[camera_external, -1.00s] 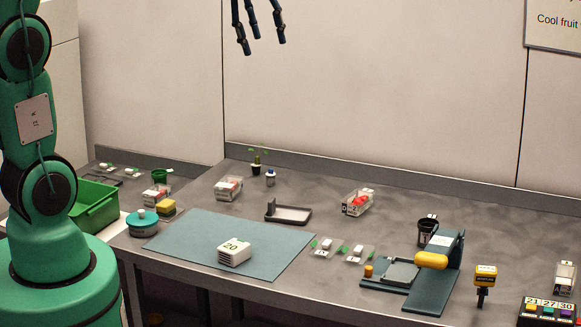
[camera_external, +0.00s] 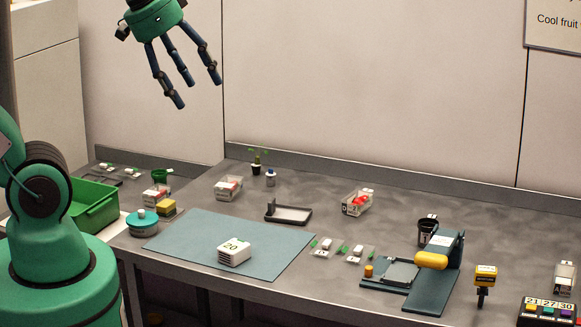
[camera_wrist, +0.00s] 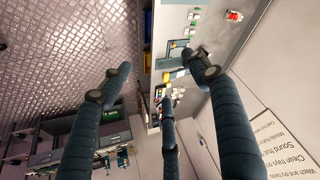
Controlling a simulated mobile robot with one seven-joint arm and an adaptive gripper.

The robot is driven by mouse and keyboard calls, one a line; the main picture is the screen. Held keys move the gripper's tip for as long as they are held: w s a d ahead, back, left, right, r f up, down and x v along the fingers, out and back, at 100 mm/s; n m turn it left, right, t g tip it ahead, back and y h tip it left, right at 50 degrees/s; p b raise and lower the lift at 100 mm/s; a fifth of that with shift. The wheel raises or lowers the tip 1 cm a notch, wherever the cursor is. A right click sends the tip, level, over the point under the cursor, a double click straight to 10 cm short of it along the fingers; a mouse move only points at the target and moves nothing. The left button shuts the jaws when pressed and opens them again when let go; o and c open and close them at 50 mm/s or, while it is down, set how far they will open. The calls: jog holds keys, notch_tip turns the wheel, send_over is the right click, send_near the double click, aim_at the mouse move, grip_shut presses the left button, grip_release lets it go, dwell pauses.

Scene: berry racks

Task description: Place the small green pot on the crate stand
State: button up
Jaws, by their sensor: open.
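A small green pot (camera_external: 162,176) stands at the back left, behind the clear punnets and near the green crate. My gripper (camera_external: 198,92) is open and empty, high in the air above the left part of the table, well apart from the pot. Its three spread fingers also show in the wrist view (camera_wrist: 160,80), with nothing between them. The pot cannot be made out in the wrist view.
A green crate (camera_external: 92,212), a teal round container (camera_external: 143,223) and a yellow sponge (camera_external: 166,207) are at the left. A seedling pot (camera_external: 257,167) and clear punnets (camera_external: 229,187) stand behind.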

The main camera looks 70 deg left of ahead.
jog(key=shift+s+d+f, duration=0.35)
jog(key=shift+s+f, duration=0.05)
jog(key=shift+s, duration=0.2)
jog(key=shift+s+d+f, duration=0.35)
jog(key=shift+s, duration=0.25)
notch_tip(320, 180, down, 8)
jog(key=b, duration=0.8)
